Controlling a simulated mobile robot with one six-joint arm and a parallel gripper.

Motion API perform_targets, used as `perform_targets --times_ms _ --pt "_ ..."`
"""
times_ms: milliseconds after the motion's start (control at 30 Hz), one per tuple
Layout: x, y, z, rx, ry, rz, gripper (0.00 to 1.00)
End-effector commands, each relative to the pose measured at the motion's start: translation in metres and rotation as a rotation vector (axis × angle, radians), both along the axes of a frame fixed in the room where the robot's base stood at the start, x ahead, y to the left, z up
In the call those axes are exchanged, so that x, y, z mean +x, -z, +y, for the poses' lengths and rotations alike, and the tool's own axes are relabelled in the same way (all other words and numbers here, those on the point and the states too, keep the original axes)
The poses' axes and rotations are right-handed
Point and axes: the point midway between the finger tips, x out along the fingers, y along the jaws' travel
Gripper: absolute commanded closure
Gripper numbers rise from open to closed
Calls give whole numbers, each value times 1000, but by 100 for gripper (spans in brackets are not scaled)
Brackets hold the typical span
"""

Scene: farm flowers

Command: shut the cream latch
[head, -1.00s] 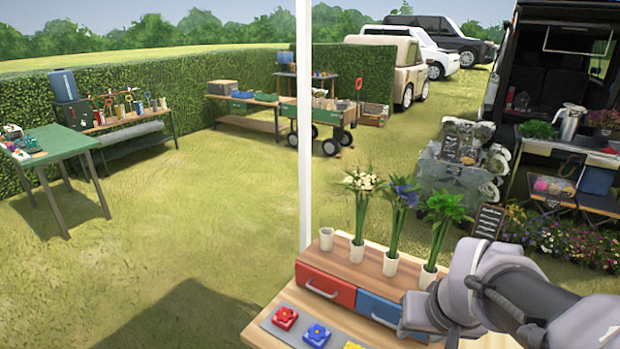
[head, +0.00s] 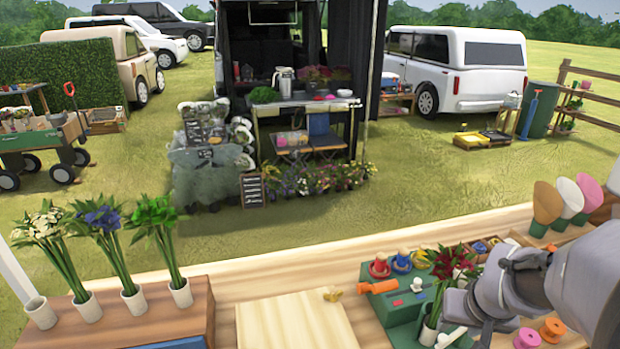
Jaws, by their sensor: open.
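I cannot make out the cream latch for certain. A green board (head: 402,318) at the lower right carries red, blue and yellow knobs, an orange bar (head: 378,287) and a small pale piece (head: 416,285) that is too small to identify. My gripper (head: 450,328) is at the bottom right, near the board's right side and a white pot of dark red flowers (head: 453,265). It is open; its fingertips are only partly visible. My arm hides part of the counter's right side.
A wooden drawer unit (head: 142,318) at the lower left holds several white pots of flowers. A pale wooden board (head: 293,322) lies in the middle. Orange and pink spools (head: 552,331) stand at the lower right. Coloured cones (head: 570,200) stand farther back.

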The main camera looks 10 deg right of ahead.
Motion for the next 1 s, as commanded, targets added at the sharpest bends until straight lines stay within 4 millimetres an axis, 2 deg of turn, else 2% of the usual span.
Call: perform_targets --times_ms 33,100,200,300,500,767,900,1000 --pt "5 21 -2 3 0 3 58" --pt "12 41 -6 2 0 2 58" --pt "21 65 -10 1 0 3 58" --pt "28 80 -14 0 0 0 58" --pt "34 93 -17 0 1 -1 58" --pt "35 93 -17 0 0 -1 58" --pt "35 93 -17 0 0 -1 85" --pt "35 92 -17 0 0 -1 100"
